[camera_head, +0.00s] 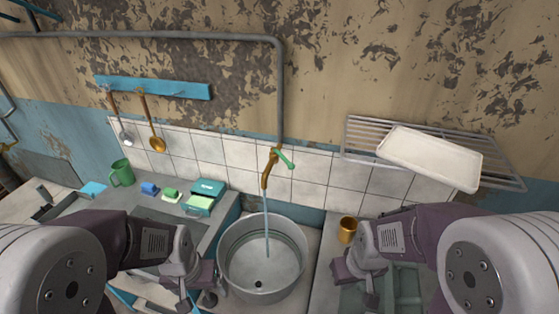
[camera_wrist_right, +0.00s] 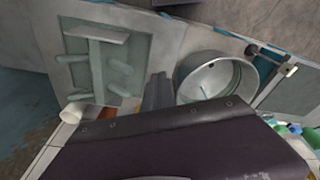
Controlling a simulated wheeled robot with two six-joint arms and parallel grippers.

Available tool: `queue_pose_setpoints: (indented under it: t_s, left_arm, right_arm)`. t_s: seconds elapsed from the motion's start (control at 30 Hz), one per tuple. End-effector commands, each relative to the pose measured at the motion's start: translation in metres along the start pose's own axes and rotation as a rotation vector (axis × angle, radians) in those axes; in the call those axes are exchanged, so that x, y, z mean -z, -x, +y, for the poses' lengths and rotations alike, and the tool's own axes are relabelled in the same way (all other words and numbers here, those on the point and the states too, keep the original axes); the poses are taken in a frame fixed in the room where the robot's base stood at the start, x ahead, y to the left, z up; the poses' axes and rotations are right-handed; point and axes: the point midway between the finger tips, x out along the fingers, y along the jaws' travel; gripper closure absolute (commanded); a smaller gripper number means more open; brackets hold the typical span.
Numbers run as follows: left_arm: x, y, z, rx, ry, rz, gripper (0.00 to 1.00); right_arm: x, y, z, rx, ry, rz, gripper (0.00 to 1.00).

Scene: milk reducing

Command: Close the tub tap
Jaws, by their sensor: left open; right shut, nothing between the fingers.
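The tap is a brass-brown spout (camera_head: 265,178) on a grey wall pipe, with a green lever handle (camera_head: 284,158) pointing right and slightly down. A stream of water (camera_head: 266,222) runs from it into a round metal tub (camera_head: 238,246). The tub also shows in the right wrist view (camera_wrist_right: 190,85); the tap does not. My left gripper (camera_head: 196,298) is open, low at the tub's left side. My right gripper (camera_head: 372,298) is low to the right of the tub, apart from the tap. It is shut and empty; its dark fingers show in the right wrist view (camera_wrist_right: 158,92).
A brass cup (camera_head: 347,230) stands right of the tub. A wall rack (camera_head: 505,172) holds a white tray (camera_head: 430,157). A green mug (camera_head: 121,173), sponges and a teal box (camera_head: 208,187) sit on the left counter. A ladle and a spoon (camera_head: 157,143) hang above. The space before the tap is clear.

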Motion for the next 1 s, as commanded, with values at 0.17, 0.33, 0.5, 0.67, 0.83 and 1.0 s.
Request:
queue_pose_setpoints:
  t_s: [0.17, 0.33, 0.5, 0.67, 0.83, 1.0]
  left_arm:
    - [-0.001, -0.005, 0.0, 0.0, 0.0, 0.0, 0.15]
    - [-0.007, -0.064, -0.001, 0.0, 0.0, 0.0, 0.15]
    - [-0.014, -0.134, -0.003, 0.0, 0.0, -0.001, 0.15]
    - [-0.017, -0.161, -0.003, 0.0, 0.0, 0.0, 0.15]
    - [-0.017, -0.16, -0.003, 0.0, 0.0, 0.0, 0.15]
    - [-0.016, -0.159, -0.003, 0.0, 0.0, 0.0, 0.15]
  right_arm:
    - [0.107, 0.024, 0.01, -0.161, 0.535, 0.397, 1.0]
    - [0.212, 0.072, -0.008, -0.638, 1.021, 0.795, 1.0]
    - [0.239, 0.113, -0.071, -0.957, 1.142, 1.072, 1.0]
    - [0.227, 0.106, -0.125, -0.897, 1.19, 1.187, 1.0]
    - [0.223, 0.107, -0.138, -0.878, 1.211, 1.206, 1.0]
    - [0.235, 0.105, -0.139, -0.878, 1.21, 1.202, 1.0]
